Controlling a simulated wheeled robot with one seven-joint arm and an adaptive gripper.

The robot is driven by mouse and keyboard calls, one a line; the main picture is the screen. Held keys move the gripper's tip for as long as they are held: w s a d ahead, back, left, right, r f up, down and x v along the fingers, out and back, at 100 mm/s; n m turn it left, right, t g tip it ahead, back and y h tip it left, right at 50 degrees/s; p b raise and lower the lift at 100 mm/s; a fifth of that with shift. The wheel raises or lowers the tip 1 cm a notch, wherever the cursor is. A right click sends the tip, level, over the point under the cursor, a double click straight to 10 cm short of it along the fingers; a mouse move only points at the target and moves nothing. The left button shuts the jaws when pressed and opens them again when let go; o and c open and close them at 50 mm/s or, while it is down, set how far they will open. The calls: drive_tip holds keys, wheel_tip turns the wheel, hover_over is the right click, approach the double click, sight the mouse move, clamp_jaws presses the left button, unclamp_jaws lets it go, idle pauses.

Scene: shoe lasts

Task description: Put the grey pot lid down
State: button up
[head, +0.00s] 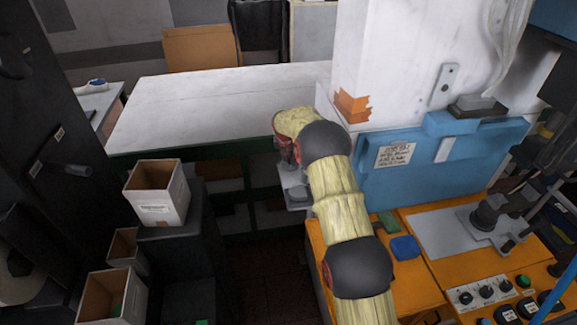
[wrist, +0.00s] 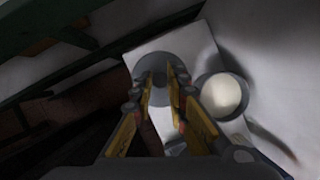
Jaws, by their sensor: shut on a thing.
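The grey pot lid (wrist: 152,63) shows as a round grey disc at my fingertips in the wrist view. My gripper (wrist: 161,80) is shut on it; the fingers hide its middle. The lid is over a pale, narrow surface (wrist: 198,43), and I cannot tell whether it touches it. In the head view, my arm hides much of the gripper, which points down over a small pale ledge (head: 291,177). I cannot make out the lid clearly there.
A dark round dish with a cream round thing (wrist: 222,94) sits close to the right of the lid. A wide white table (head: 210,105) lies behind. Open boxes (head: 158,208) stand at left. An orange workbench (head: 420,285) and blue panel (head: 430,175) are at right.

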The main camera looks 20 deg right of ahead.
sight(289, 163)
drive_tip(key=shift+w+d+f, duration=0.1)
drive_tip(key=shift+w+f, duration=0.6)
drive_tip(key=shift+f, duration=0.15)
drive_tip(key=shift+f+b, duration=0.5)
drive_tip(key=shift+f, duration=0.95)
drive_tip(key=shift+f, duration=0.15)
drive_tip(key=o, duration=0.8)
